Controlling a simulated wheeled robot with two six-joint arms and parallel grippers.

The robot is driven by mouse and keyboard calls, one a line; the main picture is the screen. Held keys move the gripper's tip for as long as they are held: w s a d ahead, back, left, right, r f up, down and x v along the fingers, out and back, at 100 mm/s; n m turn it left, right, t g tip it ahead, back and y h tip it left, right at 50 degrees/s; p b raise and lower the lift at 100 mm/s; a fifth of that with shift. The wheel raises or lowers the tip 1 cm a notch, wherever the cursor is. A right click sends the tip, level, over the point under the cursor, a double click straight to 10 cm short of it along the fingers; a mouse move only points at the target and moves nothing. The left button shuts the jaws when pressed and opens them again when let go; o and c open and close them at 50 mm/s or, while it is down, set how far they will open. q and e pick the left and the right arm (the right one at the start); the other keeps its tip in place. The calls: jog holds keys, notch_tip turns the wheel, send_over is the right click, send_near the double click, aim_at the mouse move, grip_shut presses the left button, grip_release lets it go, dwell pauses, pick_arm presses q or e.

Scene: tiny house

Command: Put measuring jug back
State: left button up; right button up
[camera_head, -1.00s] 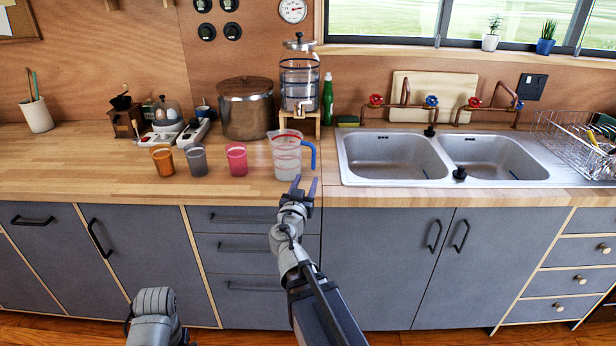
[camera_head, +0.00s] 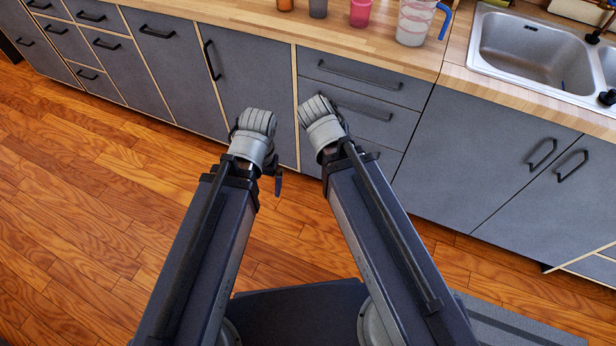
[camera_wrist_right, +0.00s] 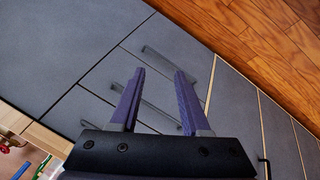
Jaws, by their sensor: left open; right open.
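The measuring jug (camera_head: 413,22), clear with a blue handle, stands upright on the wooden counter near its front edge, at the top of the head view. Its top is cut off by the frame. No gripper touches it. My left gripper (camera_head: 278,182) shows only as a small dark part beside my left arm, low in front of the cabinets and well away from the jug. My right gripper is hidden in the head view. In the right wrist view my right gripper (camera_wrist_right: 159,74) is open and empty, with grey drawer fronts behind its fingers.
A pink cup (camera_head: 360,13) and a grey cup (camera_head: 318,8) stand left of the jug, and an orange cup (camera_head: 286,4) is partly cut off. The sink (camera_head: 530,50) lies to the right. Grey cabinets with protruding handles face me. The wooden floor (camera_head: 80,200) at left is clear.

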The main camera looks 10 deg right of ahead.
jog(key=s+a+f+n+g+y, duration=0.2)
jog(key=s+a+n, duration=0.3)
jog(key=s+a, duration=0.3)
jog(key=shift+a+f+g+y, duration=0.2)
jog(key=shift+a+g+y, duration=0.45)
jog(key=shift+a, duration=0.4)
jog(key=shift+r, duration=0.1)
notch_tip(320, 180, up, 13)
jog(key=p, duration=1.3)
